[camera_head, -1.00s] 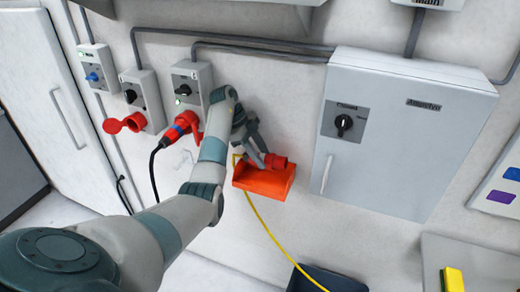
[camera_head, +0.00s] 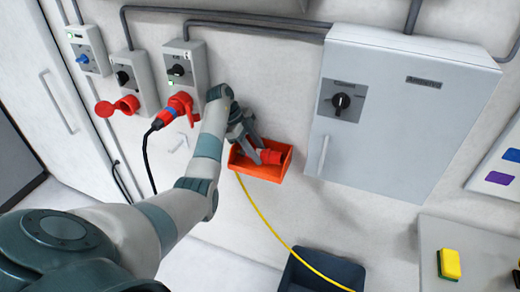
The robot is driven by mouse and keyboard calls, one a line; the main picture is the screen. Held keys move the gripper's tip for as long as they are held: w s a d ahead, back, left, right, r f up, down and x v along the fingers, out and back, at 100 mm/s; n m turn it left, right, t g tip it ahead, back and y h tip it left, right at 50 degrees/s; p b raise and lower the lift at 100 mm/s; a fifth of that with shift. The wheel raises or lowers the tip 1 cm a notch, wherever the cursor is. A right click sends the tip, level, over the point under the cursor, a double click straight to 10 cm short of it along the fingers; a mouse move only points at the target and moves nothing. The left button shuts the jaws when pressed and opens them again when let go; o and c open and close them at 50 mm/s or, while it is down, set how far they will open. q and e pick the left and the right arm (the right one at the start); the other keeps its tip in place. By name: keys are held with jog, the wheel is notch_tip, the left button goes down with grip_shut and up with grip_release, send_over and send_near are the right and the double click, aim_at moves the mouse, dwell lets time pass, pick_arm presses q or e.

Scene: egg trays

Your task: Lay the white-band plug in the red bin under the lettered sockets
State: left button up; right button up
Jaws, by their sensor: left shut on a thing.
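My left gripper (camera_head: 255,154) reaches in from the left and is shut on a red plug (camera_head: 272,157). The plug lies on its side within the red-orange bin (camera_head: 268,176) on the wall, its red end toward the right. The fingers hide part of the plug, and I cannot make out a white band on it. A yellow cable (camera_head: 262,218) hangs from the bin's left side. Another red plug with a blue ring (camera_head: 170,114) sits in the right-hand socket box (camera_head: 188,54). My right gripper is not in view.
Two more socket boxes (camera_head: 84,50) (camera_head: 135,68) are on the wall at left, one with an open red lid (camera_head: 127,104). A large grey cabinet (camera_head: 400,125) is right of the bin. A dark blue container (camera_head: 320,275) stands below. A yellow sponge (camera_head: 450,263) lies at right.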

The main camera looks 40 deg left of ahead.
pick_arm(q)
jog(key=shift+a+f, duration=0.15)
jog(key=shift+f, duration=0.7)
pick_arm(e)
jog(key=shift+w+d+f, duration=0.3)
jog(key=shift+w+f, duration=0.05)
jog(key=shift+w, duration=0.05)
pick_arm(q)
jog(key=o, duration=0.7)
jog(key=shift+c, duration=0.2)
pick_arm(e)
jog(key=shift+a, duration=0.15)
pick_arm(q)
jog(key=o, duration=0.7)
jog(key=shift+b, duration=0.3)
